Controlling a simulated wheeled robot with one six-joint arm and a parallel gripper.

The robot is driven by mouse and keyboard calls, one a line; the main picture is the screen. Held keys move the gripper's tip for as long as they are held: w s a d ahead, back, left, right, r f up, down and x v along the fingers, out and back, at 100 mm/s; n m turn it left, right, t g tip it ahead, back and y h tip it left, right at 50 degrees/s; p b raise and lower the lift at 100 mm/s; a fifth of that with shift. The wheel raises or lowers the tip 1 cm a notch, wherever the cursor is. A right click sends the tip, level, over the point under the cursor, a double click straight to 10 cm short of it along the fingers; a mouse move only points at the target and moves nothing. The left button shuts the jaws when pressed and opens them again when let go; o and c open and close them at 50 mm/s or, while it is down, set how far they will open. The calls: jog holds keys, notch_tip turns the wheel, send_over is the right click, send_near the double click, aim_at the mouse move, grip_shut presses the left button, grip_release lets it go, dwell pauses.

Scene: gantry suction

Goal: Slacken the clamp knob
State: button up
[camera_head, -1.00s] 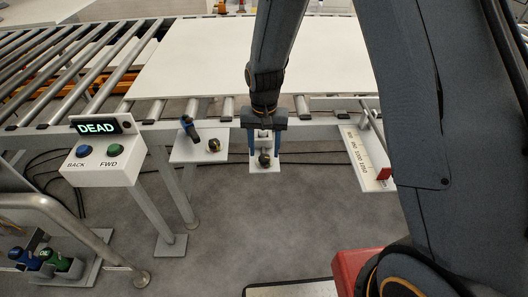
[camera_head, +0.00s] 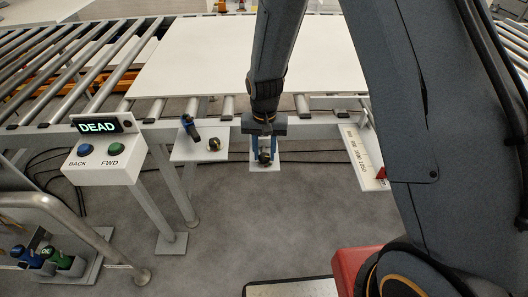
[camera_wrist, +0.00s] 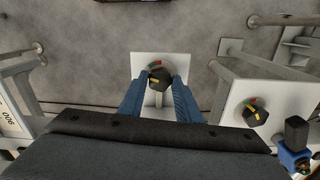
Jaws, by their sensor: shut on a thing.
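Nothing in the frames says which knob is the clamp knob.
A control box (camera_head: 101,167) reads "DEAD". A scale plate (camera_head: 361,160) is at the right. A white board (camera_head: 230,60) lies on the rollers.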

aim_at(265, 156)
jog(key=shift+n, duration=3.1)
jog(key=o, duration=1.1)
jog(key=shift+c, duration=0.2)
jog(key=shift+r+b, duration=0.9)
jog(key=shift+r, duration=3.05)
